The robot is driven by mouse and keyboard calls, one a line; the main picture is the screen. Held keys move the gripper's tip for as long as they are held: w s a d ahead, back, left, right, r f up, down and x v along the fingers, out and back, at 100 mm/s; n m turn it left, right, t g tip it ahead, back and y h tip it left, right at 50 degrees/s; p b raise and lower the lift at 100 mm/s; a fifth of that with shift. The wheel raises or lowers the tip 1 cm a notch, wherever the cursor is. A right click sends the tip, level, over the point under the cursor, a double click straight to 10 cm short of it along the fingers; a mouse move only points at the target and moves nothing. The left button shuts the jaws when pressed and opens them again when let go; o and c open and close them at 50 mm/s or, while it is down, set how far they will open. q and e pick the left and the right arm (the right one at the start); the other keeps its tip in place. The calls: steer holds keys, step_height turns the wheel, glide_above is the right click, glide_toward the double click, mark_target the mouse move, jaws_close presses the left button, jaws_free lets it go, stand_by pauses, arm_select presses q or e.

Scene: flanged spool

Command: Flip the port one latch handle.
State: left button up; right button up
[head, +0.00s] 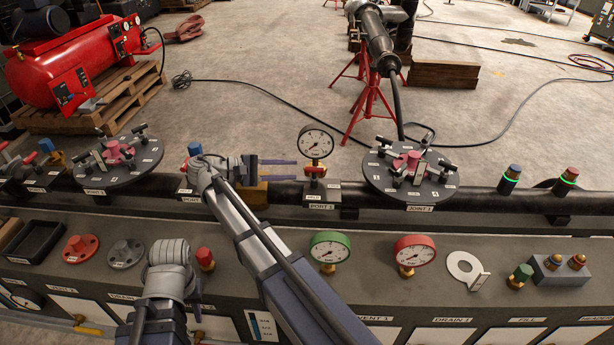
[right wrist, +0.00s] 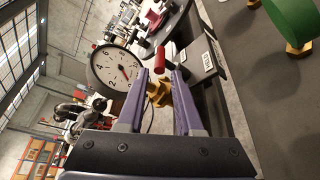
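The port one latch handle, a short red lever (head: 314,169), sits on a brass fitting on the dark pipe, above the PORT 1 label (head: 320,207) and below a white dial gauge (head: 316,143). It also shows in the right wrist view as a red grip (right wrist: 160,60) above a brass body (right wrist: 159,93). My right gripper (head: 296,170) reaches in from the left of the handle, fingers pointing right. In the right wrist view its two purple fingers (right wrist: 159,73) are apart, with the red grip just beyond and between the tips; no contact is visible. My left gripper is hidden; only its arm shows.
A bolted round flange (head: 410,176) marked JOINT 1 stands right of the port; another flange (head: 118,160) is at left. The bench in front carries a green gauge (head: 330,250), a red gauge (head: 414,254) and several fittings. My right forearm crosses the bench.

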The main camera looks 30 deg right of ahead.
mark_target(305, 170)
steer(key=shift+b+x, duration=0.8)
steer(key=shift+x, duration=3.15)
jaws_close()
